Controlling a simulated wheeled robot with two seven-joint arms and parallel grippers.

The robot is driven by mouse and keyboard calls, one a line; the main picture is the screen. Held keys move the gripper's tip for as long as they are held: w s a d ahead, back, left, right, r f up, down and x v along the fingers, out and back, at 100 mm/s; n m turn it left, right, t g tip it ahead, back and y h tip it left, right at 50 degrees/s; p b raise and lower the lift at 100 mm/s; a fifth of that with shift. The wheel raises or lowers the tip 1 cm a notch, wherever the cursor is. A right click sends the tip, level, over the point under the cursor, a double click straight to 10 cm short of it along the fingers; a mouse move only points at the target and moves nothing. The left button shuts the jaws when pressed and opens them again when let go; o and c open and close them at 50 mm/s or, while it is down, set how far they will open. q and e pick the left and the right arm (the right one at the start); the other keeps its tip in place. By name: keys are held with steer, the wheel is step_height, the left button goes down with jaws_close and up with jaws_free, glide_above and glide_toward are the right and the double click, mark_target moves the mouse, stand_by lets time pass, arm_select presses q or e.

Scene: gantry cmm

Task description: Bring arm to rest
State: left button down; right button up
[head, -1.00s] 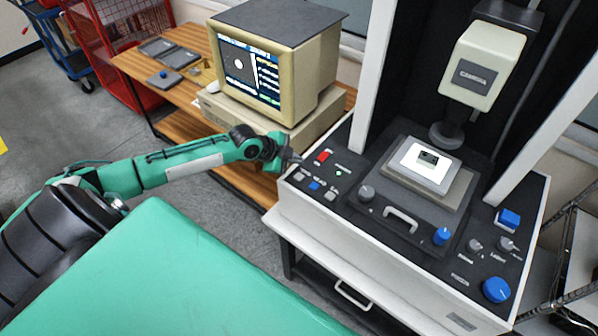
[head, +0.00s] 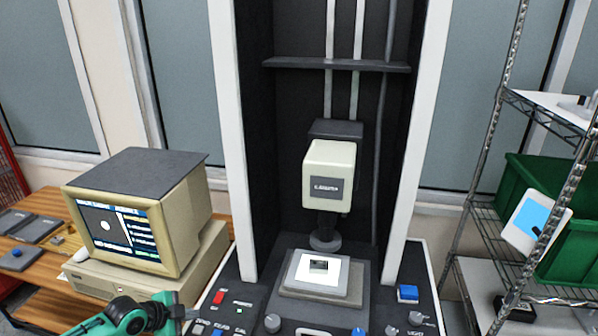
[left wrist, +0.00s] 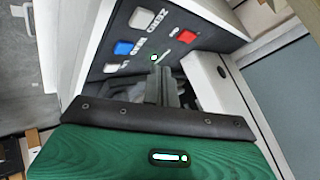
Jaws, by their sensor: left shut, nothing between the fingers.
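My left arm shows at the bottom left of the head view as a teal and black wrist. Its gripper (head: 186,313) is shut and empty, by the left edge of the measuring machine's control panel (head: 240,318), near the red button (head: 219,297). In the left wrist view the shut dark fingers (left wrist: 160,88) point toward the panel, with the red button (left wrist: 187,37), blue button (left wrist: 123,48) and white buttons beyond them. I cannot tell whether the fingers touch the panel. My right gripper is not in view.
A beige computer monitor (head: 150,225) stands on a wooden bench left of the machine. The camera head (head: 329,175) hangs over a stage (head: 318,279) with a white plate. A wire shelf with a green bin (head: 568,245) stands at the right.

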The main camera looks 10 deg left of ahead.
arm_select(q)
steer(key=s+d+f+n+g, duration=0.2)
steer(key=s+d+f+n, duration=0.15)
steer(key=s+d, duration=1.1)
steer(key=s+a+r+n+g+y, duration=0.1)
steer(key=s+r+n+g+y, duration=0.2)
steer(key=s+n, duration=0.95)
step_height(320, 180, down, 32)
steer(key=s+m+y+b, duration=0.1)
steer(key=s+m+b, duration=0.2)
steer(key=m, duration=0.1)
steer(key=s+a+f+g+b, duration=0.1)
steer(key=s+a+f, duration=0.1)
steer(key=s+f, duration=0.7)
steer(key=s+a+f+b, duration=0.1)
steer(key=s+f+b, duration=0.1)
steer(key=s+f, duration=0.8)
step_height(320, 180, down, 6)
steer(key=shift+s+a+r+g, duration=0.1)
steer(key=shift+s+a+g, duration=0.15)
steer(key=shift+a+g, duration=0.15)
